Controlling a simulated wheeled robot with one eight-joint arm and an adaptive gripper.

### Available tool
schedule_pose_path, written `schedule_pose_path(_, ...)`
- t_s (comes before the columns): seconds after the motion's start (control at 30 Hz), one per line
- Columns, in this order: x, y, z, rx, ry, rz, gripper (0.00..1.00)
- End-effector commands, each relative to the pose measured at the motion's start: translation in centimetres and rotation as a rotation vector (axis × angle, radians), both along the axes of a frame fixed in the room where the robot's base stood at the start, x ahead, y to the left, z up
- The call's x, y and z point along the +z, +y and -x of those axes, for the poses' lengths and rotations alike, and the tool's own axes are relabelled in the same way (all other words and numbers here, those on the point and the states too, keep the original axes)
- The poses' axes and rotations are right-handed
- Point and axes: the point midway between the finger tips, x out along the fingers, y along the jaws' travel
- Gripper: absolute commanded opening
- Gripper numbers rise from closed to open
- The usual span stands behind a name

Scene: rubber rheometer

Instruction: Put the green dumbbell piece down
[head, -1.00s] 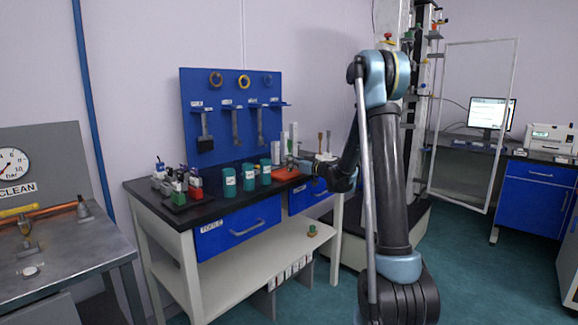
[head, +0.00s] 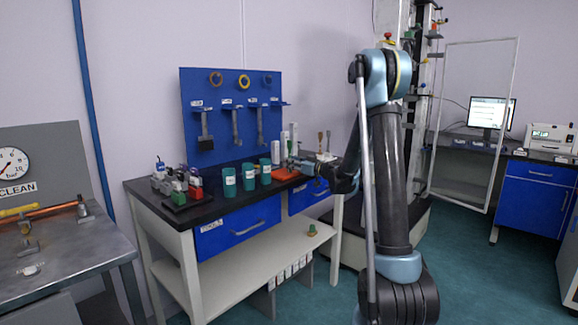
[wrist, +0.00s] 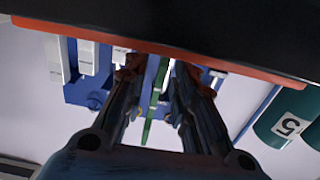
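The green dumbbell piece (wrist: 153,110) shows in the wrist view as a narrow green strip, seen nearly edge-on, between the two fingers of my gripper (wrist: 158,68). The fingertips stand apart, with a visible gap on each side of the strip. The tips are close to the edge of the orange mat (wrist: 60,31). In the head view my gripper (head: 293,163) is low over the orange mat (head: 284,175) on the black bench top. The green piece is too small to make out there.
Several teal canisters (head: 229,182) stand left of the mat, one close beside it. A rack of small bottles (head: 176,190) is farther left. A blue tool board (head: 228,115) rises behind the bench, and white cylinders (head: 284,145) stand behind the mat.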

Motion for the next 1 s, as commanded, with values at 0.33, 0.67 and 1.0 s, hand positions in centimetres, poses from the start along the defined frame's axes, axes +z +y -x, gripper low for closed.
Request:
schedule_pose_path(0.33,0.0,-5.3,4.1,-0.003,0.0,0.0,0.25)
schedule_pose_path(0.67,0.0,-8.3,6.4,-0.001,0.0,0.0,0.25)
schedule_pose_path(1.0,0.3,-8.0,11.1,0.036,0.13,0.065,0.25)
